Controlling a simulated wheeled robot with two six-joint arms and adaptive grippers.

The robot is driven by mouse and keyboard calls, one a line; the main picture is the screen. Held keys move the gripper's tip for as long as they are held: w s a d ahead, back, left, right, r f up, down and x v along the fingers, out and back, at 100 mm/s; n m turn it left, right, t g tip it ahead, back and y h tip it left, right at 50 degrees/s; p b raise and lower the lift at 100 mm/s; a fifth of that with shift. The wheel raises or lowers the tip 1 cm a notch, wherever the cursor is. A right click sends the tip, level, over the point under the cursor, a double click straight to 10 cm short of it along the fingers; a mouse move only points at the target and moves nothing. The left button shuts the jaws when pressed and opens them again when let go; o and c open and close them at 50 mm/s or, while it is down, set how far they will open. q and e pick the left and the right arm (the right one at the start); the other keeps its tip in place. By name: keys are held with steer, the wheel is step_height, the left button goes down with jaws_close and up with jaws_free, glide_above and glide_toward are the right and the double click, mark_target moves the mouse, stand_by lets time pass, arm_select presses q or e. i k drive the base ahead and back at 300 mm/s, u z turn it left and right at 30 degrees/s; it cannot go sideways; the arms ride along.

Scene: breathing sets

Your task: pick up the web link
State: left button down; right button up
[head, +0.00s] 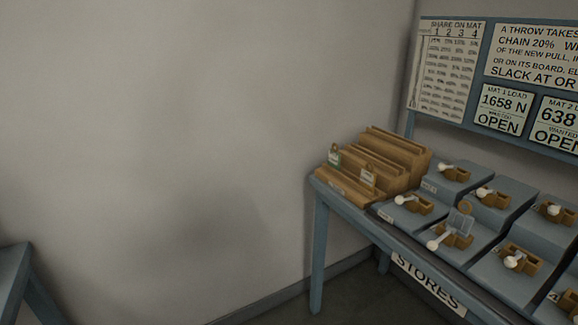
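I cannot tell which thing is the web link. Several small wooden holders with white round-ended pieces stand on the grey stepped blocks of the blue table (319,250) at the right. One front holder (457,240) also has a grey-blue square plate (460,222) standing up at it, with a small brown round piece above. A white round-ended piece (433,244) sticks out to its left. Labels on the blocks are too small to read. Neither of my grippers is in view.
A stepped wooden rack (392,150) with small tags stands at the table's left end. A STORES sign (428,283) hangs below the table's front edge. A blue board (480,70) with notices is behind. Another blue piece of furniture (14,270) is at lower left. Bare wall lies between.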

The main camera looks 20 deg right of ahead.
mark_target(334, 161)
steer(key=u, duration=0.45)
steer(key=i, duration=1.45)
steer(key=z, duration=0.75)
